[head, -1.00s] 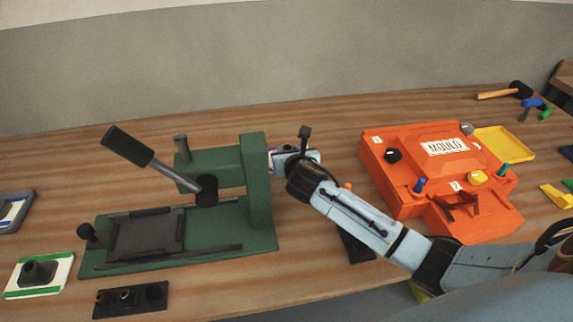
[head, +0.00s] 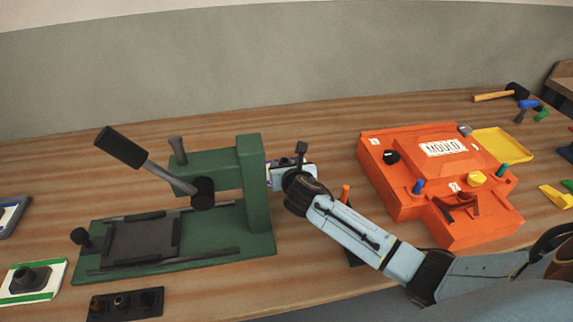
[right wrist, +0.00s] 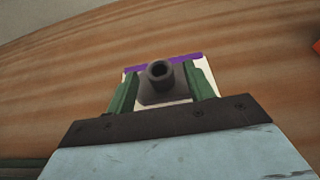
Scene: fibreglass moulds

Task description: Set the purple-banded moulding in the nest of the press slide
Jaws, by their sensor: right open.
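The purple-banded moulding (right wrist: 185,61) is a pale plate with a purple stripe along its far edge and a dark hollow boss on top. It lies on the wood bench. My right gripper (right wrist: 162,76) is open, with its green fingers on either side of the boss. I cannot tell whether they touch it. In the head view my right gripper (head: 279,174) is just right of the press column, which partly hides it and most of the moulding. The press slide (head: 141,239) is a dark plate on the green press's base, with raised dark bars forming its nest, which is empty. My left gripper is out of view.
The green press (head: 254,185) has a raised lever (head: 150,165) and a ram over the slide. A green-banded moulding (head: 33,279) and a black holder (head: 125,303) lie in front. An orange mould (head: 440,185) stands right of my arm. Bare bench lies behind the press.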

